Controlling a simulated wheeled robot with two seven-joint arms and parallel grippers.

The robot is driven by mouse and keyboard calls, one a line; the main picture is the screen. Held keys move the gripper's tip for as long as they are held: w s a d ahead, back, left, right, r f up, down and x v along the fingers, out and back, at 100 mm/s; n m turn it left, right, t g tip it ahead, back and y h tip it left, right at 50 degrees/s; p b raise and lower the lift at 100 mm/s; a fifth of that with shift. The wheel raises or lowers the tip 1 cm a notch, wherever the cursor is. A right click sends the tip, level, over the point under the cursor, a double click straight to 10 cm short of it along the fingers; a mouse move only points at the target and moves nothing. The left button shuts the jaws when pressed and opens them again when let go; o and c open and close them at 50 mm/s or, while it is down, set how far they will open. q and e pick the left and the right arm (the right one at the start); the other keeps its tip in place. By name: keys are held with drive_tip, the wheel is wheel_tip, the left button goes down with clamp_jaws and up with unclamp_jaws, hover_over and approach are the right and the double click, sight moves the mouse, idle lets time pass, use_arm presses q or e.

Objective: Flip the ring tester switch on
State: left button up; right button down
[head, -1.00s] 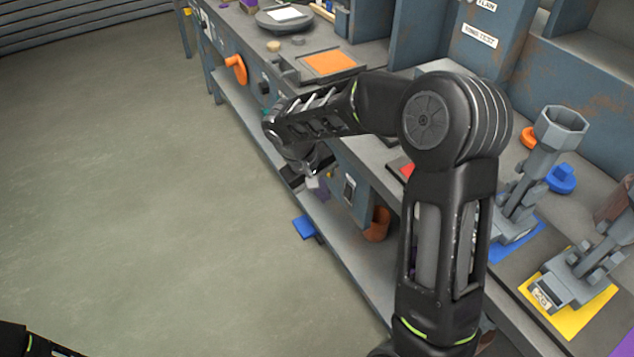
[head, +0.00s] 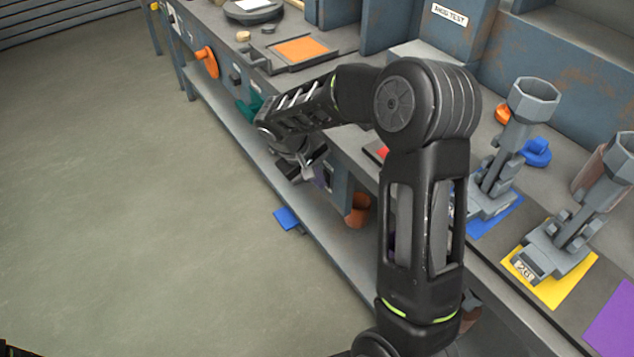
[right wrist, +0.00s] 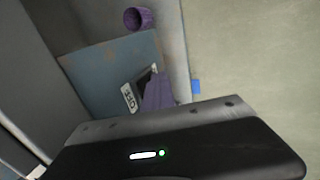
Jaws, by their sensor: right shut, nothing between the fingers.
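A blue-grey panel (right wrist: 112,65) hangs under the bench top. On it, in the right wrist view, is a dark switch unit (right wrist: 143,82) beside a white label (right wrist: 129,98) too small to read surely. The switch unit also shows in the head view (head: 328,172), partly hidden by my gripper. My right gripper (head: 316,177) is shut and empty, close in front of the panel. The lever position is hidden.
A lower shelf holds an orange-brown cup (head: 358,211); a blue piece (head: 287,218) sticks out at its edge. A purple cup (right wrist: 138,18) shows beyond the panel. A "RING TEST" sign (head: 449,15) is on the cabinet above. The floor (head: 120,200) at left is clear.

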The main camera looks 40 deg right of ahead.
use_arm(q)
wheel_tip(320, 180, down, 2)
drive_tip(key=shift+f+b, duration=0.1)
drive_tip(key=shift+b, duration=0.4)
use_arm(e)
drive_tip(key=shift+d+f+h, duration=0.2)
drive_tip(key=shift+f+h, duration=0.05)
drive_tip(key=shift+h, duration=0.15)
